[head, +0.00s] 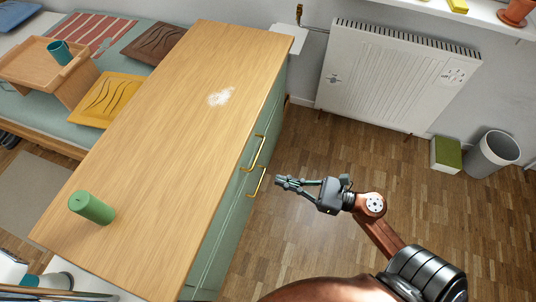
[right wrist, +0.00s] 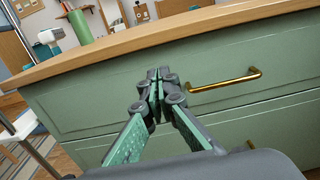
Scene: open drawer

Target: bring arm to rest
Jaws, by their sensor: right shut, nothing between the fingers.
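My right gripper (head: 290,183) is at the front of the green cabinet, over the wood floor, apart from the brass handles in the head view. Its fingers are shut and empty; they show in the right wrist view (right wrist: 154,82) pointing at the green drawer front. The upper brass handle (head: 259,152) also shows in the right wrist view (right wrist: 225,80), to the right of the fingertips. A lower brass handle (head: 257,183) is below it. The drawers look closed. My left gripper is not in view.
The wooden countertop (head: 165,120) carries a green cylinder (head: 92,207) and a white powdery patch (head: 220,97). A white radiator (head: 395,75) is on the back wall. A green box (head: 446,155) and a grey bin (head: 493,153) stand at right. The floor right of the cabinet is clear.

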